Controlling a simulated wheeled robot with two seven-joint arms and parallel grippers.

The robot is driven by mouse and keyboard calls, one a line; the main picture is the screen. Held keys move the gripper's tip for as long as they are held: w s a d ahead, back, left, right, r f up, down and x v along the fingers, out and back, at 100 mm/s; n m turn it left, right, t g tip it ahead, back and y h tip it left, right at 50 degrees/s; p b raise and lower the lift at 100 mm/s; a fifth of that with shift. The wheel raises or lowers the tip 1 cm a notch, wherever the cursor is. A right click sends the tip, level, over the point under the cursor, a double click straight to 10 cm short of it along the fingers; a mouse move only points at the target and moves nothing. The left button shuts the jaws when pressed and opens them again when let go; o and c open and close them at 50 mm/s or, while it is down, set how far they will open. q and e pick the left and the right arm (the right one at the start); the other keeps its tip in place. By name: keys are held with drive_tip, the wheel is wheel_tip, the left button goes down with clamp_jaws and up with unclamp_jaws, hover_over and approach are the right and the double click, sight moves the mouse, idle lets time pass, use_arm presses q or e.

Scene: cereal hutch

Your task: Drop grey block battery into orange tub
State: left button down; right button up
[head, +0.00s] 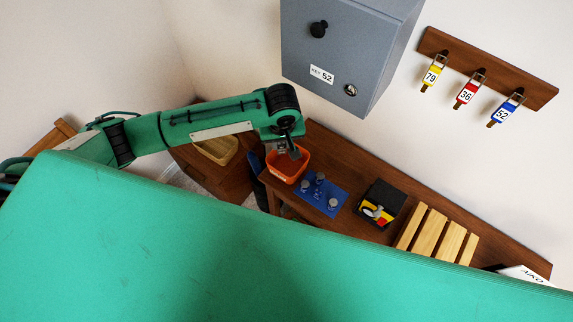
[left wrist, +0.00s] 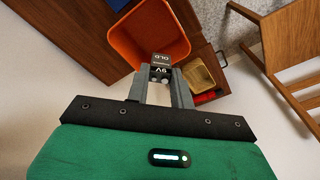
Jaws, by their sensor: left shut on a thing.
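The grey block battery (left wrist: 161,68), marked 9V and OLD, is held between the fingertips of my left gripper (left wrist: 160,80). In the head view my left gripper (head: 289,147) is above the orange tub (head: 286,170), with the dark block (head: 295,153) at its tips. The orange tub also shows in the left wrist view (left wrist: 128,42), just beyond the battery, which overlaps its near rim. The tub is open at the top, and the part of it that shows inside looks empty. My right gripper is not in view.
A blue mat (head: 333,193) with several small grey pieces lies right of the tub. Beyond are a black box (head: 384,196) and a slatted wooden rack (head: 436,235). A grey cabinet (head: 340,50) hangs above. A yellowish tray (head: 215,150) is left; a chair (left wrist: 285,45) stands nearby.

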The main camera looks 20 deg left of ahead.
use_arm(q)
drive_tip(key=c, duration=1.3)
unclamp_jaws()
drive_tip(key=shift+o, duration=0.8)
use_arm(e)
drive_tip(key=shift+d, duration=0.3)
use_arm(q)
drive_tip(key=shift+r, duration=0.1)
wheel_tip(320, 180, up, 14)
drive_tip(key=s+b, duration=0.1)
drive_tip(key=b, duration=0.1)
drive_tip(key=shift+s+d+f+b, duration=0.2)
drive_tip(key=shift+s+d+b, duration=0.05)
drive_tip(key=shift+d+b, duration=0.1)
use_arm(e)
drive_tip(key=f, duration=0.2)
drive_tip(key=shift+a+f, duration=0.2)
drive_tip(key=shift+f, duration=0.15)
